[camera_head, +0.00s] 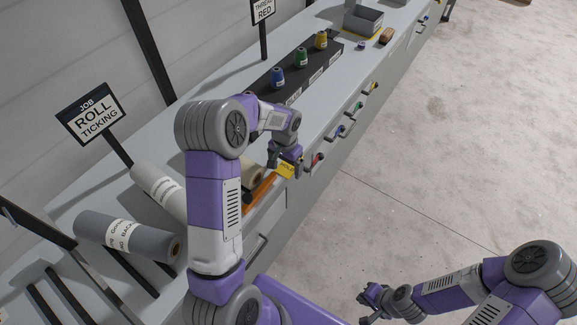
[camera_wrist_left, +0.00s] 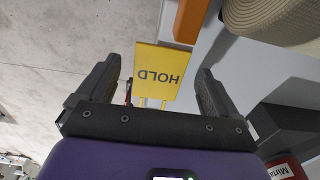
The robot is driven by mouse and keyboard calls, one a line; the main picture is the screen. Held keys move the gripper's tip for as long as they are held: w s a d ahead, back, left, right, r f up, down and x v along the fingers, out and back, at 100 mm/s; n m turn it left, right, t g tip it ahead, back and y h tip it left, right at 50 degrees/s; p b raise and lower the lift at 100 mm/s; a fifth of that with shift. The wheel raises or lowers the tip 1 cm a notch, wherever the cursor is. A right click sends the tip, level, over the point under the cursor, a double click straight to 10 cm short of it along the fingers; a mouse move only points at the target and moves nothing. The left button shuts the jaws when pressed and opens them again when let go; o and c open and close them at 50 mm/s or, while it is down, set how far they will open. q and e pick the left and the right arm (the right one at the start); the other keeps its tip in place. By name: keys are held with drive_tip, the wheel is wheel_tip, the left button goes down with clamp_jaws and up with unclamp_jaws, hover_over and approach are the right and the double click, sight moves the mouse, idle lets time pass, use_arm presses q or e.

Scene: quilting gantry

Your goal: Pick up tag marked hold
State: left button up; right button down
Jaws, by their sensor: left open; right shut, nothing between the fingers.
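The yellow tag marked HOLD (camera_head: 286,169) is at the front edge of the counter in the head view. In the left wrist view the tag (camera_wrist_left: 158,74) shows its lettering upside down and lies between the two fingers of my left gripper (camera_wrist_left: 158,85). There is a gap on both sides, and neither finger appears to touch it. My left gripper (camera_head: 285,158) is open at the counter edge, right by the tag. My right gripper (camera_head: 368,299) is shut and empty, out over the floor at the lower right, away from the counter.
An orange bar (camera_wrist_left: 192,20) and a beige roll (camera_wrist_left: 275,18) lie close to the tag. A white roll (camera_head: 158,188) and a grey roll (camera_head: 128,236) lie further left. A dark rack with thread spools (camera_head: 301,57) stands behind. The floor (camera_head: 430,150) is clear.

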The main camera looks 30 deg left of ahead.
use_arm(q)
drive_tip(key=shift+f, duration=0.1)
drive_tip(key=shift+c, duration=0.4)
drive_tip(key=c, duration=1)
drive_tip(key=shift+c, duration=0.2)
